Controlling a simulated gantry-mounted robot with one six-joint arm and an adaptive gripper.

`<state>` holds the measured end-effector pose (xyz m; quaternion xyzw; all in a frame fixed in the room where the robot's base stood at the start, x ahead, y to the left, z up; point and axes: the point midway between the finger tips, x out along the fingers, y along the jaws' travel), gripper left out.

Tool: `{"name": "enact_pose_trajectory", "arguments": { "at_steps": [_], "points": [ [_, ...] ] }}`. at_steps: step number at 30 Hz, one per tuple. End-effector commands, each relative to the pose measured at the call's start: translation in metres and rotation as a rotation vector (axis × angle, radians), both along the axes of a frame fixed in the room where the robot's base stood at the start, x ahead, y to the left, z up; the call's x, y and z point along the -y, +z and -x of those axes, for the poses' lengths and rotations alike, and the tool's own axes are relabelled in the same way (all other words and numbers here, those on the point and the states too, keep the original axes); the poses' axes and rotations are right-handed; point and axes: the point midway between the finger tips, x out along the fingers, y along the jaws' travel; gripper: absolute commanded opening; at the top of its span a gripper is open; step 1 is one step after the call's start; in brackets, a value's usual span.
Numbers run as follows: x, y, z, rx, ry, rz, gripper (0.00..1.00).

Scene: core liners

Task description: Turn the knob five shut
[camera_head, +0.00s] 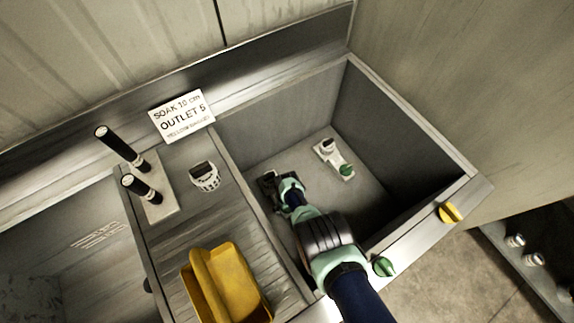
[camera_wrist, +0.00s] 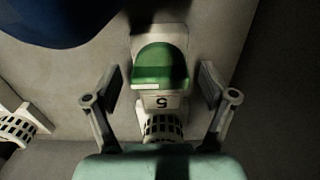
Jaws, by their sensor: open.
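Knob five is a green rounded knob (camera_wrist: 160,66) on a pale mount in the wrist view. A plate marked 5 (camera_wrist: 162,102) and a white slotted fitting (camera_wrist: 163,127) sit just below it. My gripper (camera_wrist: 160,95) has its fingers apart, one on each side of the knob and plate, with visible gaps. In the head view my gripper (camera_head: 277,188) is low inside the grey basin, near its left wall, and knob five cannot be made out there. A sign (camera_head: 181,115) reads "SOAK 10 cm OUTLET 5".
Another white fitting (camera_head: 327,147) with a green knob (camera_head: 346,170) stands right of my gripper in the basin. The front rim carries a green knob (camera_head: 384,266) and a yellow knob (camera_head: 450,212). A yellow scoop-like container (camera_head: 226,285) and black-handled levers (camera_head: 140,187) stand left.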

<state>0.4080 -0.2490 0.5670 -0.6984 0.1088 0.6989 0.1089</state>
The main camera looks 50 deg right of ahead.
Motion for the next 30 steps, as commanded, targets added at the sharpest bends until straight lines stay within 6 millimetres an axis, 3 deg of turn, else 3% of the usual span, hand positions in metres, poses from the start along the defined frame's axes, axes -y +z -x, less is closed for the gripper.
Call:
{"name": "enact_pose_trajectory", "arguments": {
  "at_steps": [6, 16, 30],
  "points": [
    [0.0001, 0.0015, -0.0003, 0.001, 0.0, 0.0, 0.8],
    [0.0001, 0.0014, -0.0002, 0.0, 0.0, 0.0, 0.25],
    [0.0, 0.0009, 0.0, 0.001, -0.059, 0.0, 0.23]
  ]
}}
